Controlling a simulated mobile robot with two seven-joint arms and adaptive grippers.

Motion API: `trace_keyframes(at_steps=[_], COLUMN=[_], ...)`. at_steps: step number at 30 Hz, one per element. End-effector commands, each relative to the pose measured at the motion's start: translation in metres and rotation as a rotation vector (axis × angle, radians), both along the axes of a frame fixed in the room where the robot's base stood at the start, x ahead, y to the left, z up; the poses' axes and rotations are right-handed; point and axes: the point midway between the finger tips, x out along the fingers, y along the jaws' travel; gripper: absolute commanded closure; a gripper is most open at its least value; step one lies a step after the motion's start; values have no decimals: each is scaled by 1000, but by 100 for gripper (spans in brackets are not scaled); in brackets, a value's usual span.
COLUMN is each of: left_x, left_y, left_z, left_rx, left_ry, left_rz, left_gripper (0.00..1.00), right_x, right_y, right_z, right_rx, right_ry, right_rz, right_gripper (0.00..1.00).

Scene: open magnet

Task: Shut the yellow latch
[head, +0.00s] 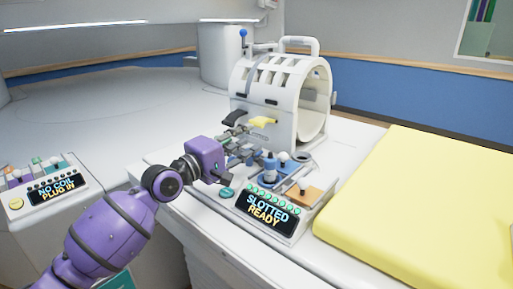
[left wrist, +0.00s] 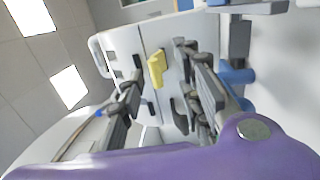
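The yellow latch (head: 263,122) is a small lever on the front of the white ring-shaped coil (head: 283,95), low on its near side. It sticks out to the side, next to a dark lever (head: 235,118). My left gripper (head: 243,144) is just in front of and below the latch, with its fingers pointing toward the coil. In the left wrist view the yellow latch (left wrist: 157,68) shows between the two spread fingers (left wrist: 160,80), which hold nothing. I cannot tell whether a finger touches it. My right gripper is out of view.
Below the coil, a panel (head: 268,212) reads "SLOTTED READY", with plugs (head: 270,166) standing behind it. A yellow pad (head: 425,200) covers the bed at right.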

Motion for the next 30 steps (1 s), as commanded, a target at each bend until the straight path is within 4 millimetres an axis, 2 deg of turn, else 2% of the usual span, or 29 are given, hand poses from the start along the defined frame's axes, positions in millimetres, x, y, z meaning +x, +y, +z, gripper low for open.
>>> trace_keyframes(at_steps=[1,8,11,21,30], left_x=[1,3,11,52,64], left_y=[4,14,10,-21,-29], left_z=[-12,-2,4,13,16], left_rx=[-27,-79,-81,-78,-78], left_ry=[-29,-118,-123,-119,-118], left_rz=[12,48,49,48,48], left_gripper=[68,68,68,68,68], right_x=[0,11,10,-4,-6], right_y=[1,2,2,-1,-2], right_z=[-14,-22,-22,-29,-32], right_rx=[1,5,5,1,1], right_ry=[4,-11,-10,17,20], right_rz=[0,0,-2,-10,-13], right_gripper=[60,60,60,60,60])
